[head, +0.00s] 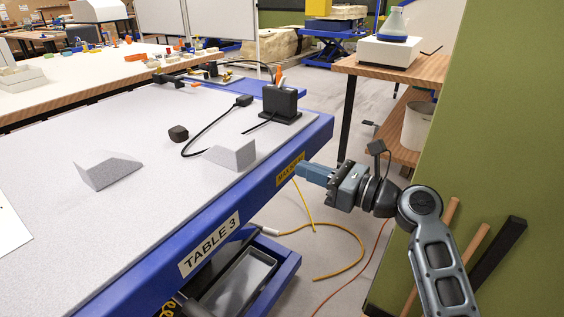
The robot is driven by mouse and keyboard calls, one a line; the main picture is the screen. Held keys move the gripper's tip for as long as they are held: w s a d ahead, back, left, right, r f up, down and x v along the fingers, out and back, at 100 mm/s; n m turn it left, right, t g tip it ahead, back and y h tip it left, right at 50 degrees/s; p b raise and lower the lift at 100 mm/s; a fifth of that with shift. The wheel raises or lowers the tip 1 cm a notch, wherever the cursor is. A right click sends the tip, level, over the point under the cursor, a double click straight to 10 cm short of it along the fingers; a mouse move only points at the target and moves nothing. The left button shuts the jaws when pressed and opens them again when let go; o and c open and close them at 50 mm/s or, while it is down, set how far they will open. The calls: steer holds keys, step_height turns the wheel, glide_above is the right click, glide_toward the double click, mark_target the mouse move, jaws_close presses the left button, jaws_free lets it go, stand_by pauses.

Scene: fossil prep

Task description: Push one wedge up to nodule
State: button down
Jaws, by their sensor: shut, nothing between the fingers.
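Two grey wedges lie on the grey top of table 3 (90,220). One wedge (108,170) is at the left, and the other wedge (232,154) is near the table's right edge. A small dark nodule (178,133) sits between them and farther back, apart from both. My gripper (299,170) is shut and empty. In the picture it is right of the right wedge, at the table's blue edge, with its fingers pointing left. Its exact height and gap to the edge cannot be told.
A black device (281,103) with a cable (207,127) stands beyond the right wedge; the cable curves close to the nodule. A white sheet (10,225) lies at the left. A green panel (490,130) and wooden shelf (400,66) stand at the right. The front tabletop is clear.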

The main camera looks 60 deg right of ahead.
mark_target(245, 148)
steer(key=w, duration=1.3)
steer(key=shift+w+a+p, duration=0.1)
steer(key=shift+a+p, duration=0.2)
steer(key=shift+p, duration=0.05)
steer(key=shift+w, duration=0.35)
steer(key=w+p, duration=0.3)
steer(key=w, duration=0.7)
steer(key=shift+a+p, duration=0.2)
steer(key=shift+p, duration=0.2)
